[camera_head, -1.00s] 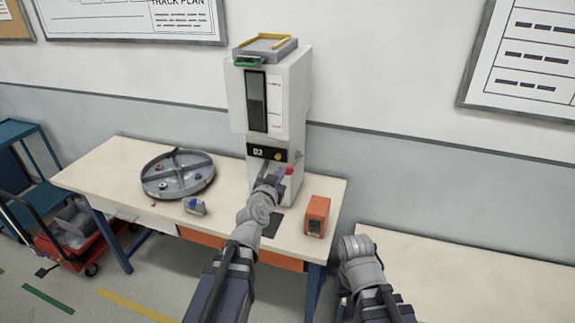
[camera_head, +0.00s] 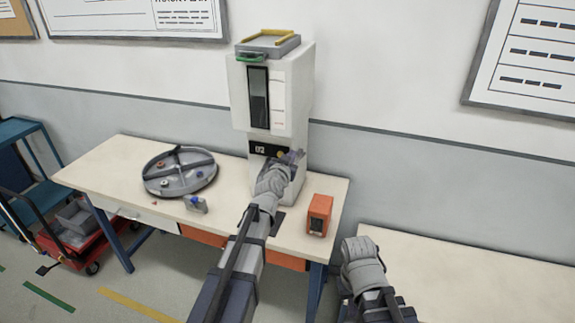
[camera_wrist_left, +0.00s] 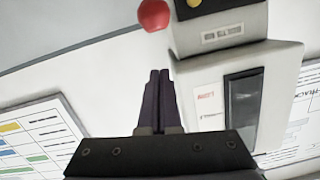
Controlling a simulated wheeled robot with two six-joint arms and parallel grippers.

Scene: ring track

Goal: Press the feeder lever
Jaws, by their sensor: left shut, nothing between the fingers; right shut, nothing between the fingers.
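The feeder is a tall off-white machine (camera_head: 293,97) standing at the back of the bench, with a dark window and a black panel below it. Its lever has a round red knob (camera_wrist_left: 153,14), seen at the top edge of the left wrist view. In the head view the knob is hidden behind my gripper. My left gripper (camera_head: 295,154) is shut and empty in front of the feeder's lower front. Its two dark fingers (camera_wrist_left: 160,72) are together and appear apart from the knob in the wrist view. My right arm is at the lower right; its fingers are not visible.
A round grey divided tray (camera_head: 180,188) with small parts sits on the bench's left. A small grey holder with a blue part (camera_head: 196,204) and an orange box (camera_head: 319,215) flank my left arm. A red cart (camera_head: 88,250) stands at the left. The right-hand table (camera_head: 450,265) is bare.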

